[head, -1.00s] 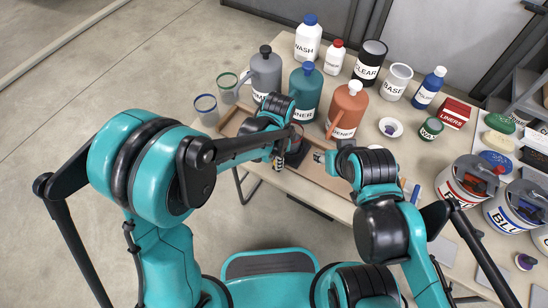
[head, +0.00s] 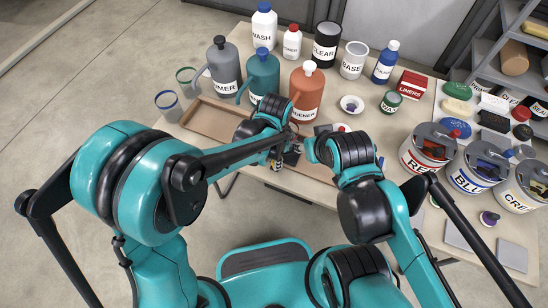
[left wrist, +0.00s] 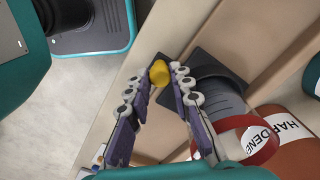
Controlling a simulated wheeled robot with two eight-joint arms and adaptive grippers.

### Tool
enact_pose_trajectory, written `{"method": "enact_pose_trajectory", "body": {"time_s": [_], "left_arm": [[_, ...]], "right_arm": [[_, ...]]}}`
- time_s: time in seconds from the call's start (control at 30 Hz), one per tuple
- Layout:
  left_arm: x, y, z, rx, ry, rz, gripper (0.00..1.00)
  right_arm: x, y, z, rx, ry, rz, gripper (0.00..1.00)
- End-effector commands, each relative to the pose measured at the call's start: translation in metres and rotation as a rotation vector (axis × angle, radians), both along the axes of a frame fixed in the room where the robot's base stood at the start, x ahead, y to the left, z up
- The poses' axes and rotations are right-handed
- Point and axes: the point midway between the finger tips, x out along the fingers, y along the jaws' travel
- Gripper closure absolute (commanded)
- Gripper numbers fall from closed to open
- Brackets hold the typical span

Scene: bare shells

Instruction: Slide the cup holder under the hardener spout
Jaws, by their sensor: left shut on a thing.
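The orange hardener jug (head: 306,95) stands at the back of the table; a curved orange part juts from its left side. It also shows in the left wrist view (left wrist: 296,155). The cup holder (left wrist: 207,63) has a dark square base and carries a grey, red-rimmed cup (left wrist: 222,102), seen beside the jug. My left gripper (left wrist: 158,80) is shut on the holder's yellow knob (left wrist: 159,73). In the head view my left gripper (head: 277,158) is in front of the jug and the holder is mostly hidden. My right gripper (head: 309,150) is just right of it, fingers unclear.
A shallow wooden tray (head: 205,121) runs along the table front. The teal jug (head: 262,76) and grey jug (head: 223,68) stand left of the hardener. Two empty rimmed cups (head: 168,103) are at far left. Paint buckets (head: 428,148) crowd the right.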

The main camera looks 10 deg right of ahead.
Motion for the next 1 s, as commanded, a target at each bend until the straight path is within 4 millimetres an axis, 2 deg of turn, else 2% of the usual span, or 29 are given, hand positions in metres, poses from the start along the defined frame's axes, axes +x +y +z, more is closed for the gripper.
{"method": "enact_pose_trajectory", "body": {"time_s": [0.1, 0.13, 0.2, 0.5, 0.63, 0.77, 1.0], "left_arm": [[0.000, 0.000, 0.000, -0.001, 0.001, 0.000, 1.00], [0.000, 0.000, 0.000, -0.001, 0.001, 0.000, 0.76], [0.000, 0.000, 0.000, -0.001, 0.001, 0.000, 0.58], [0.000, 0.000, 0.000, -0.001, 0.000, 0.000, 0.57], [0.000, 0.000, 0.010, -0.001, 0.000, 0.000, 0.57], [0.000, 0.001, 0.033, -0.001, 0.000, 0.000, 0.57], [0.000, 0.000, 0.086, -0.001, 0.000, 0.000, 0.57]], "right_arm": [[0.000, 0.000, 0.000, 0.000, 0.000, 0.000, 0.57], [0.000, 0.000, 0.000, 0.000, 0.000, 0.000, 0.57], [0.000, 0.000, 0.000, 0.000, 0.000, 0.000, 0.57], [0.000, 0.000, 0.000, 0.000, 0.000, 0.000, 0.57], [0.000, 0.000, 0.000, 0.000, 0.000, 0.000, 0.57], [0.000, 0.000, 0.000, 0.000, 0.000, 0.000, 0.57], [0.000, 0.000, 0.000, 0.000, 0.000, 0.000, 0.57]]}}
